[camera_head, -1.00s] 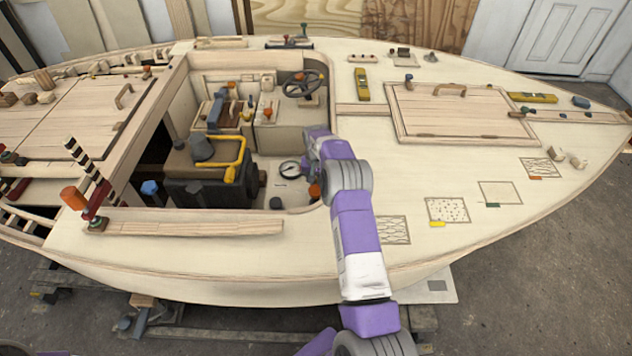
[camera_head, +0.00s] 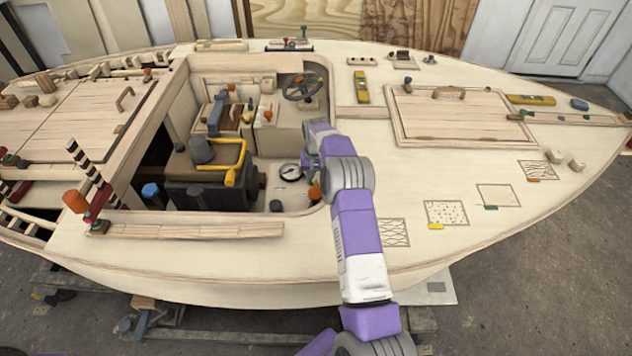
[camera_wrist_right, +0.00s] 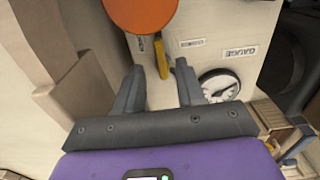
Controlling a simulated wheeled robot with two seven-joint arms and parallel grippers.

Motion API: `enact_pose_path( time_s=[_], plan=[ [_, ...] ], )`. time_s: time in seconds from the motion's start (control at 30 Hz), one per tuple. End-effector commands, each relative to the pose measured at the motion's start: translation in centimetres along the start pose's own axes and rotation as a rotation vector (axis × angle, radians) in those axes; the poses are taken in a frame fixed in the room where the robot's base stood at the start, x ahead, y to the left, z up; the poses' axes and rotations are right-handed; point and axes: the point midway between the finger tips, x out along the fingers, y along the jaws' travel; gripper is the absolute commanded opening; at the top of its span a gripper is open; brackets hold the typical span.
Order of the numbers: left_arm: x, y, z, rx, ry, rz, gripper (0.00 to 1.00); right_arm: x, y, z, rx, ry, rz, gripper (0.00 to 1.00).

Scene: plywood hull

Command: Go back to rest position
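My right arm reaches up from the bottom of the head view to the cockpit opening of the plywood hull (camera_head: 300,262). My right gripper (camera_head: 308,166) is at the cockpit's right edge, partly hidden by its own wrist. In the right wrist view its two fingers (camera_wrist_right: 159,88) stand apart with nothing held between them. A round orange thing (camera_wrist_right: 140,12) and a thin yellow part (camera_wrist_right: 161,57) lie beyond the fingertips. A white dial gauge (camera_wrist_right: 218,86) is beside the right finger; it also shows in the head view (camera_head: 290,172). My left gripper is out of view.
The cockpit holds a dark engine-like block (camera_head: 197,194) with a yellow pipe (camera_head: 233,150), and a steering wheel (camera_head: 304,87). A wooden hatch (camera_head: 455,112) and yellow levels (camera_head: 361,88) lie on the deck. Bare deck is beside my right arm.

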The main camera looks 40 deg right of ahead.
Motion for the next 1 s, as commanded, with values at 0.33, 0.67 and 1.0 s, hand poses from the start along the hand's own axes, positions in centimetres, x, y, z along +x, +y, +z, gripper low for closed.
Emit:
enact_pose_path(
  time_s=[0.33,0.67,1.0],
  plan=[
    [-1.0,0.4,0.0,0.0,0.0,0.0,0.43,-3.9,0.0,0.0,-0.001,0.0,0.0,0.38],
    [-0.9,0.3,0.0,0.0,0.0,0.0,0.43,-3.8,0.0,0.0,-0.001,0.0,0.0,0.38],
    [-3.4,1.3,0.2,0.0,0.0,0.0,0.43,-6.5,0.0,0.0,-0.001,0.0,0.0,0.38]
  ],
)
